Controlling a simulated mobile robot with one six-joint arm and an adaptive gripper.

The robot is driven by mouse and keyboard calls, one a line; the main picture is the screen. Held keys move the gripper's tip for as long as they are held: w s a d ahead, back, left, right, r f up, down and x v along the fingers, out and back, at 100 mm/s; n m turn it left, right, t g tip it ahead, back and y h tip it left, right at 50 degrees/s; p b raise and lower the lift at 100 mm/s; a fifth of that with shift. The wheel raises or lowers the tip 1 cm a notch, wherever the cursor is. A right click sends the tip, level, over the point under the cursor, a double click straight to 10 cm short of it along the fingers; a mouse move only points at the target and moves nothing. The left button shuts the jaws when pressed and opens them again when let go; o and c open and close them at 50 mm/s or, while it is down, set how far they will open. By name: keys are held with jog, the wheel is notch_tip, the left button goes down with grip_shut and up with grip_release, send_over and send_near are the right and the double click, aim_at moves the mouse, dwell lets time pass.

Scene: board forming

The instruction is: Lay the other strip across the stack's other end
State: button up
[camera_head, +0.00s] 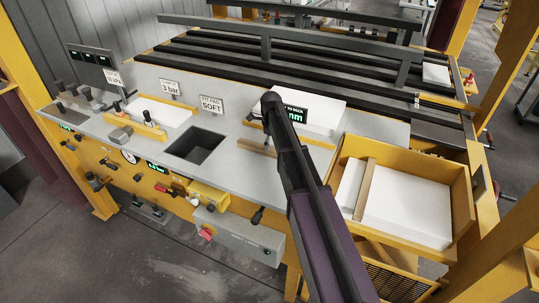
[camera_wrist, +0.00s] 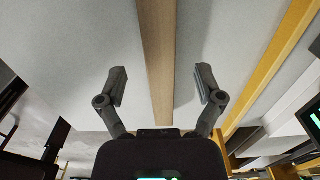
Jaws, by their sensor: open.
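A tan wooden strip (camera_head: 256,147) lies on the grey bench top below the end of my arm. In the wrist view the strip (camera_wrist: 158,55) runs lengthwise between the fingers of my gripper (camera_wrist: 161,84), which are open with a gap on each side. In the head view my gripper is largely hidden behind my own arm. A white stack (camera_head: 408,208) sits in the yellow-walled tray at the right. Another tan strip (camera_head: 365,190) lies across the stack toward its left end. The right part of the stack's top is bare.
The yellow tray (camera_head: 463,190) has raised walls around the stack. A dark square pit (camera_head: 194,146) opens in the bench left of the loose strip. A white block with a small display (camera_head: 325,115) stands behind it. Signs and knobs line the bench's left.

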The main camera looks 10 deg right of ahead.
aim_at(271, 149)
jog(key=shift+f+b, duration=1.65)
jog(key=shift+f, duration=0.3)
grip_shut()
